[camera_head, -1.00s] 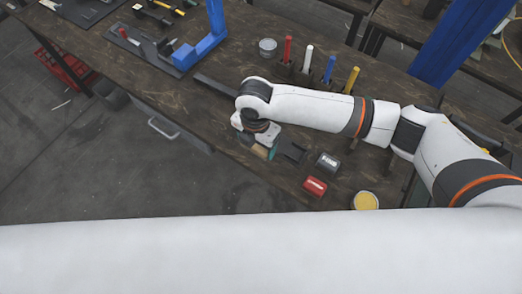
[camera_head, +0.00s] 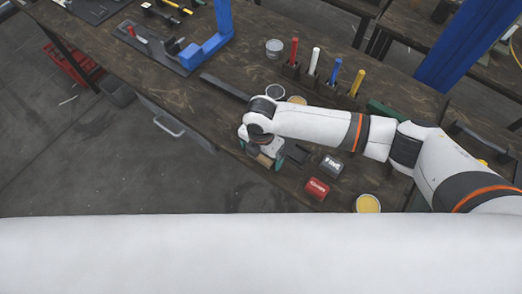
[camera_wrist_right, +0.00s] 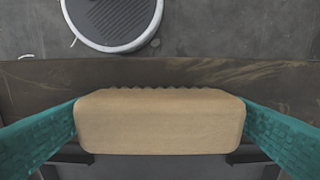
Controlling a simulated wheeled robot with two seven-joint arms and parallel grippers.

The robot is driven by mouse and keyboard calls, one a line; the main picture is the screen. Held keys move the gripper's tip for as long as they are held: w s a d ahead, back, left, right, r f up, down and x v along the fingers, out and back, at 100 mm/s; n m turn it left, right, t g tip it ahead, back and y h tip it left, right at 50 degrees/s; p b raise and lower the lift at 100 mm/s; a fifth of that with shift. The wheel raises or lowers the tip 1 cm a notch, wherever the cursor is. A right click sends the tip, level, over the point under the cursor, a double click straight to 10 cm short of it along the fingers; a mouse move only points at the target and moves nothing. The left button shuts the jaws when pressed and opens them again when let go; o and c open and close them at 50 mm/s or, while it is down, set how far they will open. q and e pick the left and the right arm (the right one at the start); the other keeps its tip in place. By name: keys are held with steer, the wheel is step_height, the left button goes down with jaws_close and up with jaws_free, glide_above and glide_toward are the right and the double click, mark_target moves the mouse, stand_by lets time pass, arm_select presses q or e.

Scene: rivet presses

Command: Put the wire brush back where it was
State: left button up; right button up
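The wire brush (camera_wrist_right: 160,122) has a tan wooden back, with a row of bristle tips along its far edge in the right wrist view. My right gripper (camera_wrist_right: 160,130) has its teal fingers against both ends of the brush and is shut on it. In the head view the right gripper (camera_head: 266,160) is at the near edge of the dark wooden bench, with a bit of the tan brush (camera_head: 264,160) showing. The wrist hides the rest, and I cannot tell whether the brush touches the bench. My left gripper is not in view.
A dark flat piece (camera_head: 299,153) lies beside the gripper. Several upright coloured tools (camera_head: 314,60) stand behind the arm.

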step_height(320, 180, up, 12)
steer(key=b, duration=0.1)
steer(key=shift+r, duration=0.2)
stand_by(0.4)
stand_by(0.4)
